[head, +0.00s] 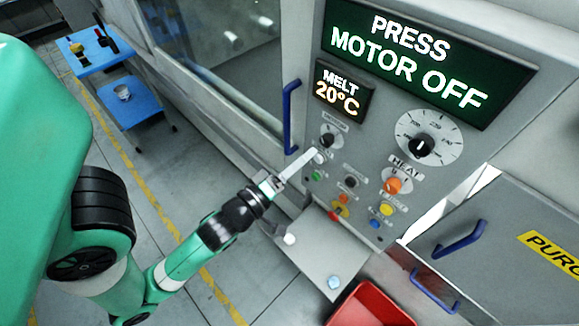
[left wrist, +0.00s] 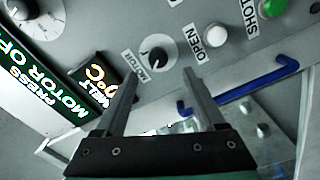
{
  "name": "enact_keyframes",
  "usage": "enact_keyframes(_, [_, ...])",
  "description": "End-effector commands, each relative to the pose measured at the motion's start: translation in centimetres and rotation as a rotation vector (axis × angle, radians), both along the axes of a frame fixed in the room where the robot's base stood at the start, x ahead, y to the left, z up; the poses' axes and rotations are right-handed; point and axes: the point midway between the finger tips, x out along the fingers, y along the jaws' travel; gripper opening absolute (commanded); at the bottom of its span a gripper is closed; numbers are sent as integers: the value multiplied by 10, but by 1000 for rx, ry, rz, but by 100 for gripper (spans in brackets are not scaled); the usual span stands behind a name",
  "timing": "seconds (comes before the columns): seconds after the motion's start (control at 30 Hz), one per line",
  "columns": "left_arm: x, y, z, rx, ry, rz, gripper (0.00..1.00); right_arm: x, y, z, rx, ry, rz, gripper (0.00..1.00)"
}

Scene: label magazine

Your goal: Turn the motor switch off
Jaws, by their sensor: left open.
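The motor switch is a black rotary knob on a pale round plate, labelled MOTOR; the knob (head: 327,139) is on the grey control panel in the head view. In the left wrist view the same knob (left wrist: 157,58) shows just beyond the fingertips. My left gripper (head: 314,154) reaches the panel from the lower left, its tips just below the knob. In the left wrist view my left gripper (left wrist: 160,76) is open with nothing between its fingers. I cannot tell whether a fingertip touches the panel. My right gripper is not in view.
The display (head: 425,60) reads PRESS MOTOR OFF. A white OPEN button (left wrist: 215,35) and a green button (left wrist: 273,7) sit near the knob. A blue handle (head: 291,117) projects left of the panel. A larger dial (head: 424,146) and several coloured buttons are to the right.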

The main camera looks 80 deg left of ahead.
Motion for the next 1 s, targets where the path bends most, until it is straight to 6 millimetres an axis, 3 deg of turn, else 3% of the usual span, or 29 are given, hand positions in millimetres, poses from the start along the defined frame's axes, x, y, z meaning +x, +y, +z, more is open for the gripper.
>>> enact_keyframes(0.07, [-14, -11, 6, 0, 11, -9, 72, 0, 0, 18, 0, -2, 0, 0])
enact_keyframes(0.33, [-34, -24, 1, 1, 4, -6, 72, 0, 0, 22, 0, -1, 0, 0])
enact_keyframes(1.0, [-37, -26, 1, 2, -1, -6, 72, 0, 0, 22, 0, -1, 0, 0])
